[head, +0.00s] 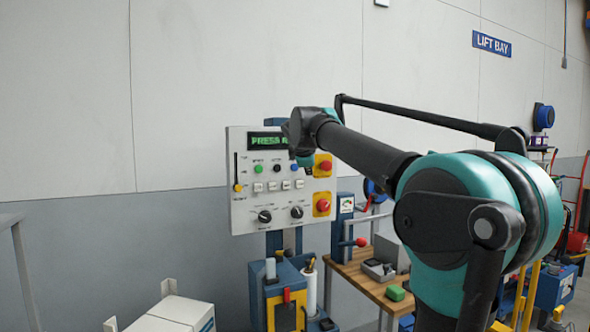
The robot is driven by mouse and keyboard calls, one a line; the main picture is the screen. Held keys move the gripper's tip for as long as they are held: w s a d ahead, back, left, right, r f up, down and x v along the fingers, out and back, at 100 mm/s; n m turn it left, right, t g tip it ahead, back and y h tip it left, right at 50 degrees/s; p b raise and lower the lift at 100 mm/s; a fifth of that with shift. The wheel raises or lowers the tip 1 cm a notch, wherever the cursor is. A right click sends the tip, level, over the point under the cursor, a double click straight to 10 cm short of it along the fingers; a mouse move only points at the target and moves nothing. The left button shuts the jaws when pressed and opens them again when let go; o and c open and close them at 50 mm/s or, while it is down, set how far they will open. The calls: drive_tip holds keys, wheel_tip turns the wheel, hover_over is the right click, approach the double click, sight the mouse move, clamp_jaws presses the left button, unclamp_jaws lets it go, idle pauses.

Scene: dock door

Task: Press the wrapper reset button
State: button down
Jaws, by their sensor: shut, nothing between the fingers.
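A white control panel (241,214) stands against the wall, left of my arm. Its green-lit display (264,142) reads "PRESS R" before my wrist covers the rest. Below it are a green button (258,169), a black button (277,168) and a row of small pale buttons (272,186). Two red buttons on yellow plates, an upper one (325,166) and a lower one (322,205), are on the right side. The labels are too small to tell which is the wrapper reset. My gripper (292,143) is shut in front of the panel's upper right, partly hidden; contact cannot be told.
Two black knobs (265,216) and a yellow-handled slider (238,187) are also on the panel. A blue and yellow machine (259,290) stands below. A wooden bench (362,280) with a green block (395,293) is at right. White boxes (178,312) are at lower left.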

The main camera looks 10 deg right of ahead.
drive_tip(key=w+a, duration=0.2)
drive_tip(key=w, duration=0.5)
drive_tip(key=shift+w+a, duration=0.2)
drive_tip(key=shift+w, duration=0.2)
drive_tip(key=shift+w+a, duration=0.1)
drive_tip(key=shift+w, duration=0.1)
idle(1.0)
drive_tip(key=shift+w, duration=0.2)
drive_tip(key=shift+w+a, duration=0.2)
drive_tip(key=shift+w, duration=0.25)
idle(0.9)
idle(0.3)
drive_tip(key=shift+s+d, duration=0.25)
drive_tip(key=shift+s, duration=0.6)
drive_tip(key=shift+s, duration=0.1)
drive_tip(key=shift+s+d, duration=0.25)
drive_tip(key=shift+s, duration=0.5)
drive_tip(key=shift+s+d, duration=0.3)
drive_tip(key=shift+s, duration=0.5)
drive_tip(key=shift+s+d, duration=0.25)
drive_tip(key=shift+s, duration=0.5)
drive_tip(key=shift+f, duration=0.1)
